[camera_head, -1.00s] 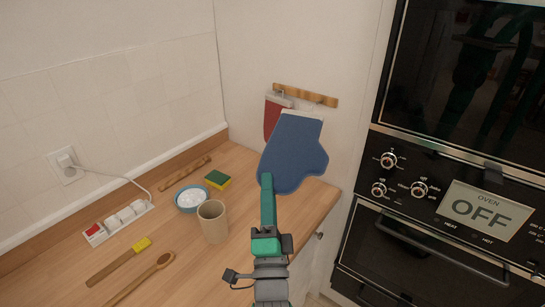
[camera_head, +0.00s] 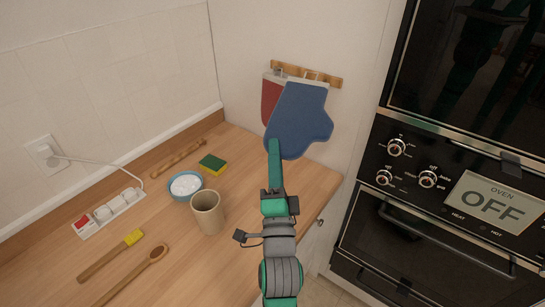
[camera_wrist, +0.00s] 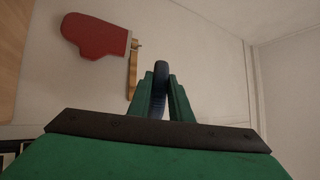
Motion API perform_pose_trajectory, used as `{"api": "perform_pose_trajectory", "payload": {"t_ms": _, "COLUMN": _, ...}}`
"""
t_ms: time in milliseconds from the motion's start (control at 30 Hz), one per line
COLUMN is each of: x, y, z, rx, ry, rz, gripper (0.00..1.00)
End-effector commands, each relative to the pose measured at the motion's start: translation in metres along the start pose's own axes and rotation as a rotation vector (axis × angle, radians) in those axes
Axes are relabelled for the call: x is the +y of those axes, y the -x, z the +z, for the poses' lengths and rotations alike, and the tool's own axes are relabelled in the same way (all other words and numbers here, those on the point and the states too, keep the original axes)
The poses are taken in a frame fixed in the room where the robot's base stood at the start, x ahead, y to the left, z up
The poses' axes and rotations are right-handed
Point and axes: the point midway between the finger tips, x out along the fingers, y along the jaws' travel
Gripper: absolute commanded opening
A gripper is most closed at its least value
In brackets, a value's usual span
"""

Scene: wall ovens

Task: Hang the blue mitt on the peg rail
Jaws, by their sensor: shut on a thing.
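My gripper (camera_head: 274,150) is shut on the lower edge of the blue mitt (camera_head: 300,118) and holds it upright, pale cuff up. In the wrist view, the blue mitt (camera_wrist: 160,78) shows edge-on between the green fingers (camera_wrist: 160,98). The wooden peg rail (camera_head: 333,81) is on the wall behind the mitt's cuff, which overlaps it in the head view. In the wrist view, the rail (camera_wrist: 132,72) lies left of the mitt. I cannot tell whether the mitt touches a peg. A red mitt (camera_head: 270,98) hangs at the rail's left end, partly hidden by the blue one.
The counter below holds a beige cup (camera_head: 207,212), a blue bowl (camera_head: 186,185), a sponge (camera_head: 212,164), a brush (camera_head: 110,256), a wooden spoon (camera_head: 135,270) and a power strip (camera_head: 108,211). Wall ovens (camera_head: 440,190) stand to the right.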

Motion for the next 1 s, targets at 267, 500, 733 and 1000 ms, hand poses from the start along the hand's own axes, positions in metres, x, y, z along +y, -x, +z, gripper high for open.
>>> {"api": "perform_pose_trajectory", "payload": {"t_ms": 267, "x": 0.008, "y": -0.009, "z": -0.01, "rx": 0.004, "ry": 0.002, "rz": -0.001, "gripper": 0.0}}
{"api": "perform_pose_trajectory", "payload": {"t_ms": 500, "x": 0.015, "y": -0.017, "z": -0.016, "rx": 0.003, "ry": 0.002, "rz": 0.0, "gripper": 0.0}}
{"api": "perform_pose_trajectory", "payload": {"t_ms": 733, "x": 0.022, "y": -0.024, "z": -0.022, "rx": 0.003, "ry": 0.001, "rz": 0.0, "gripper": 0.0}}
{"api": "perform_pose_trajectory", "payload": {"t_ms": 1000, "x": 0.029, "y": -0.033, "z": -0.03, "rx": 0.003, "ry": 0.001, "rz": -0.001, "gripper": 0.0}}
